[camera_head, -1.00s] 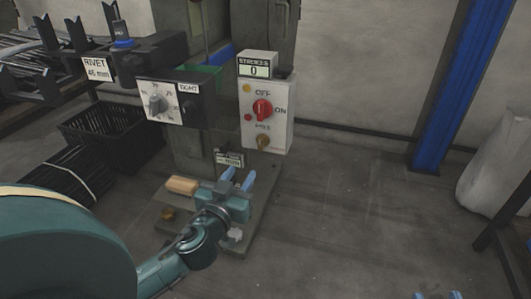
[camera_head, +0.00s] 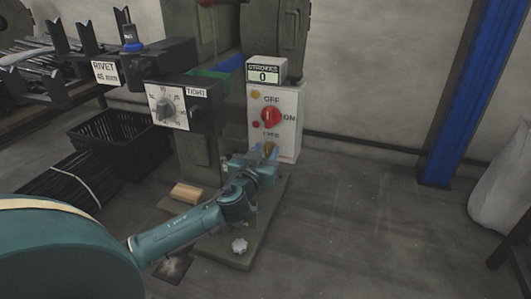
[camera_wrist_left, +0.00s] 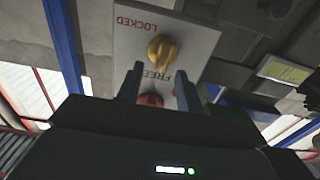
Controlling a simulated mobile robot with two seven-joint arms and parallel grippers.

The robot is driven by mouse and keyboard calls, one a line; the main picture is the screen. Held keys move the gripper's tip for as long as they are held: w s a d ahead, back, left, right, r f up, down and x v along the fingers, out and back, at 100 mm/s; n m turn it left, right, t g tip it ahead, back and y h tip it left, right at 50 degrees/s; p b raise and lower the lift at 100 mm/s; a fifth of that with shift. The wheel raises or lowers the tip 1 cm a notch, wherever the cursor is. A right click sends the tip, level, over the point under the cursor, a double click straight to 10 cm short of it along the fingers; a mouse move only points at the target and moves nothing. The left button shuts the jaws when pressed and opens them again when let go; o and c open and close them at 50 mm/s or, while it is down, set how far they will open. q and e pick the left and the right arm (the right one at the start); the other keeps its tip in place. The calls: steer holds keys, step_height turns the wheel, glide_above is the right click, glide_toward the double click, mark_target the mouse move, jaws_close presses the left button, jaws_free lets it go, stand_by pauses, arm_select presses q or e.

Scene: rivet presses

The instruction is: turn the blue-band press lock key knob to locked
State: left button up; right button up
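The yellow lock key knob (camera_wrist_left: 163,52) sits on the pale panel (camera_wrist_left: 205,45) between the printed words LOCKED and FREE. Its narrow end points towards FREE in the left wrist view. My left gripper (camera_wrist_left: 157,72) is open, its two fingers reaching towards the panel on either side of the FREE lettering, with the knob just beyond the tips. I cannot tell whether they touch it. In the head view my left gripper (camera_head: 269,153) is at the bottom of the control box (camera_head: 290,135) and partly hides the knob. My right gripper is not in view.
Above the knob on the box are a red rotary switch (camera_head: 271,117) and a strokes counter (camera_head: 263,74) reading 0. A dial box (camera_head: 165,105) stands to the left. A wooden handle (camera_head: 187,193) and star knob (camera_head: 239,246) are on the press base.

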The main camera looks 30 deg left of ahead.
arm_select(q)
steer(key=shift+w+a, duration=0.1)
steer(key=shift+w, duration=0.3)
jaws_close()
